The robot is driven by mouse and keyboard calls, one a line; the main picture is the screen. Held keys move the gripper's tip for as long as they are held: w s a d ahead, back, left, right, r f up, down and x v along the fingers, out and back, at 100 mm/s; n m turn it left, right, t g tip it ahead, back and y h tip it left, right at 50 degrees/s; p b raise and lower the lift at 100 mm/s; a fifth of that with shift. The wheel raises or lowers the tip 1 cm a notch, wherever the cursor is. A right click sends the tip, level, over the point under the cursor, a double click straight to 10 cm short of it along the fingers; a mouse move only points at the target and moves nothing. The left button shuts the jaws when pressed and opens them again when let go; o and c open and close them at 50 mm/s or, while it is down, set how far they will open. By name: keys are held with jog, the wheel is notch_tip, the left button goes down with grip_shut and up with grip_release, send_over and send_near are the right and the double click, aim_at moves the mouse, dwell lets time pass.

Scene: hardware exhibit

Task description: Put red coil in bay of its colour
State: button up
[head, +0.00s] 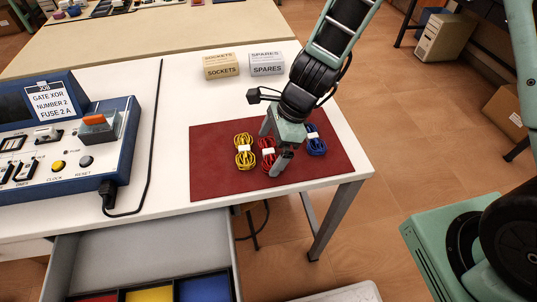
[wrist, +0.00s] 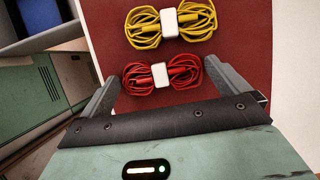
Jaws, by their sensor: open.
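The red coil (head: 268,154) lies on a dark red mat (head: 210,165) between a yellow coil (head: 244,152) and a blue coil (head: 316,140). My gripper (head: 272,150) is open above the mat, with its fingers around the red coil's place. In the wrist view the red coil (wrist: 161,75), bound by a white band, lies just ahead of and between my open fingertips (wrist: 165,90); I cannot tell if they touch it. The open drawer holds a red bay (head: 98,298), a yellow bay (head: 150,295) and a blue bay (head: 205,288), cut by the picture's lower edge.
A blue control box (head: 75,185) with a black cable stands on the table's left. A SOCKETS box (head: 221,66) and a SPARES box (head: 267,63) stand behind the mat. The open drawer (head: 140,240) juts out below the table's front edge.

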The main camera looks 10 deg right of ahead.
jog(key=shift+f, duration=0.1)
jog(key=shift+c, duration=0.3)
jog(key=c, duration=0.6)
